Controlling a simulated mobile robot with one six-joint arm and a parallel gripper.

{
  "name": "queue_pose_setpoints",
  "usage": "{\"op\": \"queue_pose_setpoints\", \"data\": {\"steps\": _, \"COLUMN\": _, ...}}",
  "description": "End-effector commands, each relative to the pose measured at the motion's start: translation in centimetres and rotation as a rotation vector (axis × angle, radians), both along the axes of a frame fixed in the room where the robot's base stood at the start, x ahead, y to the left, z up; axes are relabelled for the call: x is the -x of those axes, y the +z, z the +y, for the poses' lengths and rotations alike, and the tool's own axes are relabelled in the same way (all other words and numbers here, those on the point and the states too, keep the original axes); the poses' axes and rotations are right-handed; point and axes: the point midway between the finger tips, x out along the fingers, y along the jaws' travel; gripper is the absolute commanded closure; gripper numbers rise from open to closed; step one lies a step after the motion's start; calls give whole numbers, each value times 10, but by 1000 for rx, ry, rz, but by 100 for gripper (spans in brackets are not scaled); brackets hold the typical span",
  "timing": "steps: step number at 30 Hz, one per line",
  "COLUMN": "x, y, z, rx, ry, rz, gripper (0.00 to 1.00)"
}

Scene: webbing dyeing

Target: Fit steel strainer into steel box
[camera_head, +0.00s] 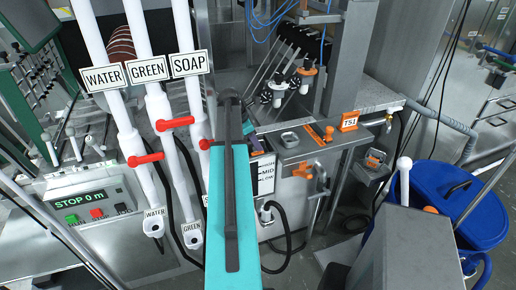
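A steel box (318,150) with a flat top stands right of centre, marked by an orange TS1 tag (349,121). A small steel piece with a dark opening (289,140) sits on its top. A second small open steel piece with orange inside (372,165) is lower, at the box's right side. I cannot tell which of these, if either, is the strainer. An orange latch (322,134) is on the top and an orange knob (303,171) is on the front. I cannot make out my gripper in this view.
White pipes labelled WATER, GREEN and SOAP (188,64) with red valve handles stand left. A long teal bar with a dark strip (220,245) crosses the centre foreground. A blue barrel (452,205) is at right. Black hoses hang below the box. A panel reads STOP 0 m (80,199).

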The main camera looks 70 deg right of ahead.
Motion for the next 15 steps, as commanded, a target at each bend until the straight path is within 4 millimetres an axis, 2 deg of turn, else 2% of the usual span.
{"op": "queue_pose_setpoints", "data": {"steps": 15, "x": -18, "y": 48, "z": 13, "rx": 3, "ry": 2, "rz": -2, "gripper": 73}}
